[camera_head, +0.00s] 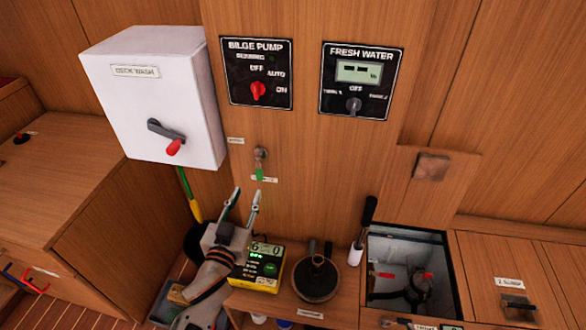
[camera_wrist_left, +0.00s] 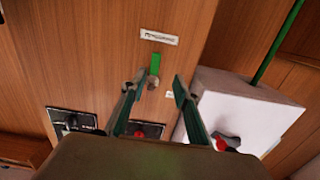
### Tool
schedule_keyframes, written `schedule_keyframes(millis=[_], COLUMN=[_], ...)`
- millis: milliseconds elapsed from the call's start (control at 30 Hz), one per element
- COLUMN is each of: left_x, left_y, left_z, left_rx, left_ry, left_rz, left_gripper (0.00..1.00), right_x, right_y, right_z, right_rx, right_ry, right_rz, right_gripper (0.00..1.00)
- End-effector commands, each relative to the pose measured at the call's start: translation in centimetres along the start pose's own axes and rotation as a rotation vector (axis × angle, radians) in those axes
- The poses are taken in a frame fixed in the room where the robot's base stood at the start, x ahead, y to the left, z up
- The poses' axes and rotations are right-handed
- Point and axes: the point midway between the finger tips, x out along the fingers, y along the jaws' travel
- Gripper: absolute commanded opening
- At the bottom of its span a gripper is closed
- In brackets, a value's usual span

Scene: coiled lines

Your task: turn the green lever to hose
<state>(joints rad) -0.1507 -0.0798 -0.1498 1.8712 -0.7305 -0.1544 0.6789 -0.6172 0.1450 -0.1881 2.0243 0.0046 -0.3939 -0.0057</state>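The green lever (camera_head: 260,174) hangs from a small metal valve (camera_head: 261,154) on the wooden panel below the bilge pump switch. It points down at a small white label (camera_head: 265,180); another label (camera_head: 236,141) sits to the upper left of the valve. I cannot read either label. My left gripper (camera_head: 246,192) is open and empty, its fingers pointing up just below the lever. In the left wrist view, which is upside down, the lever (camera_wrist_left: 155,64) shows just beyond the gap between the open fingertips (camera_wrist_left: 158,80), apart from them. My right gripper is not in view.
A white deck wash box (camera_head: 110,105) with a red-tipped handle juts out at left. Bilge pump (camera_head: 240,85) and fresh water (camera_head: 385,95) panels are above. A yellow meter (camera_head: 257,282), a dark round fitting (camera_head: 315,280) and an open hatch (camera_head: 410,247) lie below.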

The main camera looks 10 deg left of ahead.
Motion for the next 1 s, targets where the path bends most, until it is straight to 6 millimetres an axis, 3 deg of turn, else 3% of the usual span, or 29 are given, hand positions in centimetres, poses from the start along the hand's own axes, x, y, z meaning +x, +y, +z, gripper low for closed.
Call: schedule_keyframes(millis=[33,233,633,1000], left_x=[0.6,2.3,7.8,9.0], left_y=[0.1,0.2,0.1,0.1], left_z=[0.2,-1.0,-1.1,-1.1], left_rx=[-0.008,-0.015,-0.015,-0.015], left_ry=[0.012,0.038,0.035,0.033], left_rz=[-0.003,-0.003,-0.004,-0.004], left_gripper=[0.31,0.31,0.31,0.31], right_x=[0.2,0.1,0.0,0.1], right_y=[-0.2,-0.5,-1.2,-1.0], right_z=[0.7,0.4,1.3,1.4], right_rx=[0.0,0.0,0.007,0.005], right_ry=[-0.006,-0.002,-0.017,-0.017], right_rz=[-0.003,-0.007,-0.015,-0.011], right_gripper=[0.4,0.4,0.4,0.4])
